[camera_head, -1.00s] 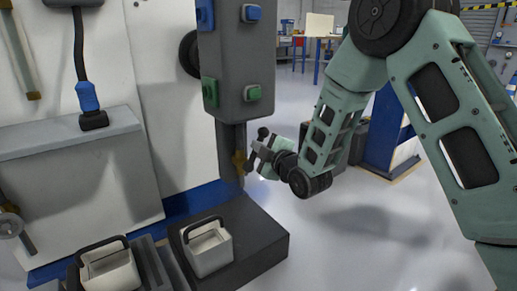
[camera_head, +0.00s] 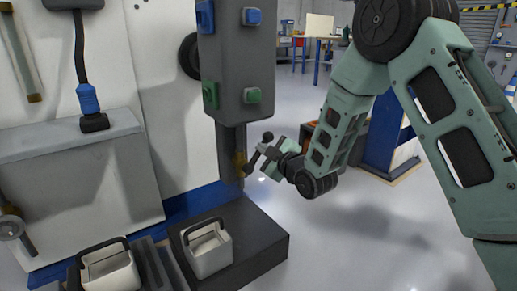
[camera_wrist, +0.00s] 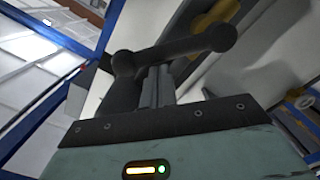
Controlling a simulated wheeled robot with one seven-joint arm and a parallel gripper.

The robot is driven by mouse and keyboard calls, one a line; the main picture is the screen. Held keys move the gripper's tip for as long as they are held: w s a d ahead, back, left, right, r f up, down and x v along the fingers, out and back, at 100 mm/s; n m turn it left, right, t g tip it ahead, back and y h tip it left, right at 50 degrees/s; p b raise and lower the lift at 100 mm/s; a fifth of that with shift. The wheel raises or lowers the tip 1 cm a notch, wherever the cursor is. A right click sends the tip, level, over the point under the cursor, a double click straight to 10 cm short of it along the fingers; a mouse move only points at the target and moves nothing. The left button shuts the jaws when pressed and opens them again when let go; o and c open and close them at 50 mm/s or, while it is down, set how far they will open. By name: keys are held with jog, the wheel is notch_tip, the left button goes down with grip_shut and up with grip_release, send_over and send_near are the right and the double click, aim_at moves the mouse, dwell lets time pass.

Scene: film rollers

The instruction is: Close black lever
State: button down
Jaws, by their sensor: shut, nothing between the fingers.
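The black lever (camera_head: 254,160) sits on the side of the grey machine column (camera_head: 232,150), beside a yellow-brown fitting (camera_head: 239,164). A dark ball-like end (camera_head: 267,136) shows above my gripper. In the wrist view, the lever (camera_wrist: 180,49) is a dark bar with rounded ends crossing in front of the fingers. My gripper (camera_head: 265,160) is at the lever, to the right of the column. In the wrist view, its shut fingers (camera_wrist: 157,78) reach up to the bar, with nothing held between them. I cannot tell whether they touch it.
Green and blue buttons (camera_head: 252,95) are on the column above the lever. A dark base block (camera_head: 262,243) below carries a light handled container (camera_head: 208,249); another container (camera_head: 110,270) stands to its left. Open floor (camera_head: 350,245) lies to the right.

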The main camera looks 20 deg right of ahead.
jog(key=w+d+f+m+p, duration=0.1)
jog(key=d+f+m, duration=0.3)
jog(key=m, duration=0.4)
jog(key=shift+w+f+y+p, duration=0.15)
jog(key=shift+f+y+p, duration=0.15)
jog(key=shift+f, duration=0.15)
jog(key=shift+d+f, duration=0.1)
dwell(0.3)
